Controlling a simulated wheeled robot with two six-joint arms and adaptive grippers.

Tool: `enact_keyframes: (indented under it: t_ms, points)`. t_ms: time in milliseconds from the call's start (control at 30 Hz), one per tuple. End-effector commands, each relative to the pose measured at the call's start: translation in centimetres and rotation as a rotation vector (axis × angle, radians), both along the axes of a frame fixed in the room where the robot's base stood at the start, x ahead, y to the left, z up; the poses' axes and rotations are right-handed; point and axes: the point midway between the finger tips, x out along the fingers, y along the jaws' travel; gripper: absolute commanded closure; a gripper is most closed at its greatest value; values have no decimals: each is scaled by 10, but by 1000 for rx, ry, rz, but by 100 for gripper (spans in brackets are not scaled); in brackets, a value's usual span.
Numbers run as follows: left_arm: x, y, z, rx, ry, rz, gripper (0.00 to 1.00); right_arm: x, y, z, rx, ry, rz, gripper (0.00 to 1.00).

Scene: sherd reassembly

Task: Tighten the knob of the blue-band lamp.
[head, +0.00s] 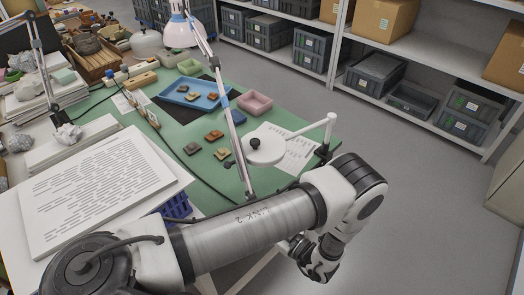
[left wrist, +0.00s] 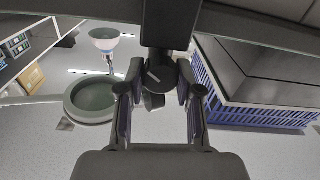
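A lamp with a pale shade (head: 183,34) and a bluish band near its top stands over the green table. Its thin pole runs down towards the near table edge, where my arm hides the foot. My left gripper (head: 318,272) is low, off the table's near right edge. In the left wrist view my left gripper (left wrist: 160,112) is open, its two fingers apart. A dark round knob (left wrist: 154,77) with a white line shows between the finger ends, under a dark upright block. I cannot tell whether the fingers touch it. My right gripper is out of view.
A white round-headed lamp (head: 265,151) with a black knob is on the right of the green table (head: 232,181). A blue crate (left wrist: 262,118) stands at the right in the left wrist view. A stack with a printed sheet (head: 95,190) is near left. Floor at right is clear.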

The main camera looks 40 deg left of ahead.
Motion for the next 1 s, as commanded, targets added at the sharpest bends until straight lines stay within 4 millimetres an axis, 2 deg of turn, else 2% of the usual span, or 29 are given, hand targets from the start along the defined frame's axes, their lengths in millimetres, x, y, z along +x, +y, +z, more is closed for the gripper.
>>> enact_keyframes:
  t_ms: [133, 400, 700, 733, 800, 1000]
  points:
    - [0, 0, -2, 3, 58, -1, 100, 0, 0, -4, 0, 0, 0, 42]
    - [1, 0, -2, 26, 348, 1, 100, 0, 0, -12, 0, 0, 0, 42]
    - [1, 0, -1, 27, 373, 1, 100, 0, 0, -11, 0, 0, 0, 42]
    - [1, 0, -1, 27, 373, 1, 59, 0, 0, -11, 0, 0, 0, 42]
    - [1, 0, -1, 27, 373, 1, 40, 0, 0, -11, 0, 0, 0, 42]
    - [1, 0, -1, 28, 372, 1, 40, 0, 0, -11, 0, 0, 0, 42]
